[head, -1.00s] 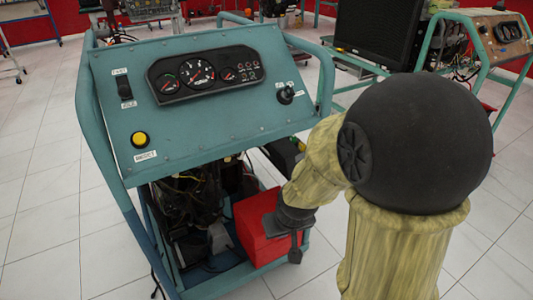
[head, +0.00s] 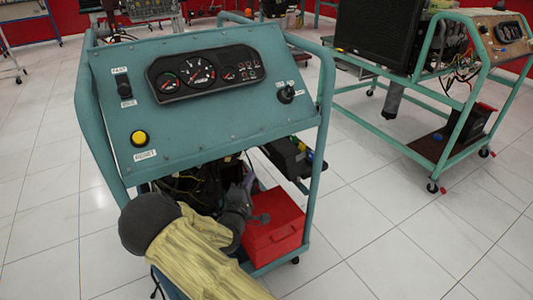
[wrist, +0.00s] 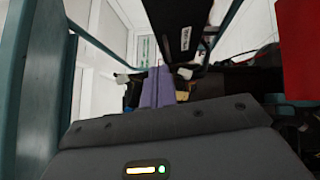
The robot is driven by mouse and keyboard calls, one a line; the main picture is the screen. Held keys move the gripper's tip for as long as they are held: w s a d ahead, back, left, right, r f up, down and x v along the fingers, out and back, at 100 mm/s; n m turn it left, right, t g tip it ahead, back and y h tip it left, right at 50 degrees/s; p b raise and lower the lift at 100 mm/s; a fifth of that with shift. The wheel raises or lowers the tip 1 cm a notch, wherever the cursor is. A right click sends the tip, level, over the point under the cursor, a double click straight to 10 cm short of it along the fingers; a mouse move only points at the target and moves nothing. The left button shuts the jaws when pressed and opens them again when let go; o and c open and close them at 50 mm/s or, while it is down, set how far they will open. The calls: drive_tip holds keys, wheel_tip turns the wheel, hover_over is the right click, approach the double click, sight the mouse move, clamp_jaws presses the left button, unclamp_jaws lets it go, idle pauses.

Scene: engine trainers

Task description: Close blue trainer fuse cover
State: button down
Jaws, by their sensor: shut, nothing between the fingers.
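The blue-teal engine trainer (head: 205,115) stands in front of me in the head view, with gauges on its sloped panel. A black fuse unit (head: 290,157) with yellow and blue bits sticks out at its right side, below the panel; I cannot tell its cover's position. My gripper (head: 248,176) reaches under the panel, left of the red box, its tips partly hidden among dark engine parts. In the wrist view my purple-grey fingers (wrist: 157,87) are together and empty. A black panel with a white label (wrist: 180,30) hangs just beyond them; I cannot tell whether it is the cover.
A red box (head: 273,228) sits on the trainer's lower frame, close to my gripper. Teal frame tubes (head: 322,130) bound the space on the right. A second trainer (head: 440,90) stands farther right. Tiled floor between them is clear.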

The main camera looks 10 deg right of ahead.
drive_tip(key=shift+a+r+t, duration=0.15)
drive_tip(key=shift+a+t, duration=0.1)
drive_tip(key=shift+t, duration=0.05)
drive_tip(key=shift+w, duration=0.1)
drive_tip(key=b, duration=0.4)
approach(269, 144)
drive_tip(key=w, duration=0.4)
drive_tip(key=shift+w+d+r+b, duration=0.2)
drive_tip(key=shift+d+r, duration=0.1)
drive_tip(key=shift+d, duration=0.3)
drive_tip(key=shift+w+d+r+b, duration=0.1)
drive_tip(key=shift+d+r+b, duration=0.15)
drive_tip(key=shift+d, duration=0.4)
drive_tip(key=shift+r, duration=0.15)
